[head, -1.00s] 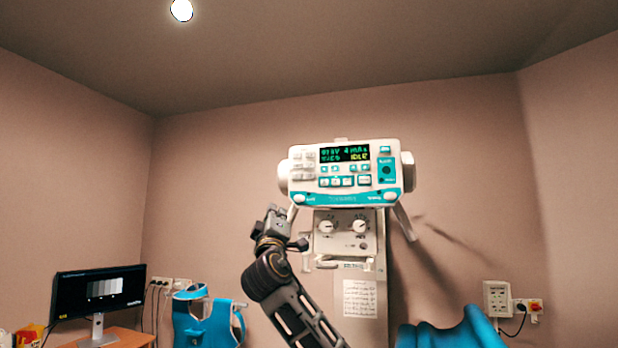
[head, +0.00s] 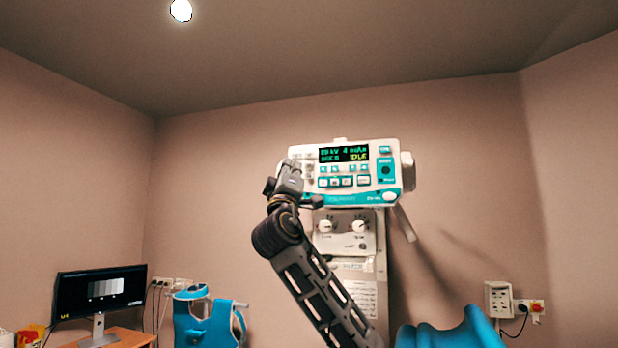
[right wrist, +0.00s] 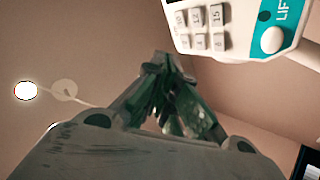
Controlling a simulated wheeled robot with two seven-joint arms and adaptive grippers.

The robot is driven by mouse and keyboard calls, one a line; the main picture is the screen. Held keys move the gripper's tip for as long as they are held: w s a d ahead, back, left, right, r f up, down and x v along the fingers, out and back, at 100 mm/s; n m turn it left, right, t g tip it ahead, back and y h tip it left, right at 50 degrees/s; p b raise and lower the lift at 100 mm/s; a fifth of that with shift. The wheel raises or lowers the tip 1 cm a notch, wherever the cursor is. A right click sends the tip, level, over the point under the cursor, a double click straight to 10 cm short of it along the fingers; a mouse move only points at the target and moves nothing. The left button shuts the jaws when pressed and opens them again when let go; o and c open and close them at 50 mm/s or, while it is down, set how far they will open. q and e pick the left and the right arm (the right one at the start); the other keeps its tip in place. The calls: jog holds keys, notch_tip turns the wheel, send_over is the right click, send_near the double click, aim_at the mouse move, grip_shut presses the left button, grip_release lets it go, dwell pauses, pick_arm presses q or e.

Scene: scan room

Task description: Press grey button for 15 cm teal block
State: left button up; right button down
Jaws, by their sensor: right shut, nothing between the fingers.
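The white and teal control unit (head: 392,198) hangs on the wall column, with a lit green display (head: 344,154). In the right wrist view its corner (right wrist: 245,50) shows small grey keys; the 15 key (right wrist: 216,15) is at the right end of the upper row, beside 10 and 12. A teal block with a white round button (right wrist: 271,40) lies right of them. My right gripper (head: 294,166) is shut and empty, in front of the unit's left side, hiding part of the keys. In the right wrist view its fingertips (right wrist: 162,62) appear apart from the keys. My left gripper is out of view.
A knob panel (head: 345,232) sits below the unit. A monitor (head: 100,292) stands on a desk at the left, near a blue vest (head: 205,322). A blue curved thing (head: 445,332) is at the lower right.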

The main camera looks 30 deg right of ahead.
jog(key=shift+w+d, duration=0.1)
jog(key=w+d+p, duration=0.2)
jog(key=w+d, duration=0.3)
jog(key=d, duration=0.1)
jog(key=shift+w+d, duration=0.25)
jog(key=shift+w, duration=0.05)
dwell(0.4)
jog(key=shift+w+d, duration=0.5)
jog(key=shift+d, duration=0.1)
dwell(2.8)
jog(key=shift+s+a, duration=0.1)
dwell(0.4)
jog(key=shift+s+a+b, duration=0.4)
jog(key=shift+s+a, duration=0.05)
jog(key=shift+a, duration=0.1)
jog(key=shift+s+a+b, duration=0.7)
jog(key=shift+s+a, duration=0.95)
jog(key=shift+a, duration=0.2)
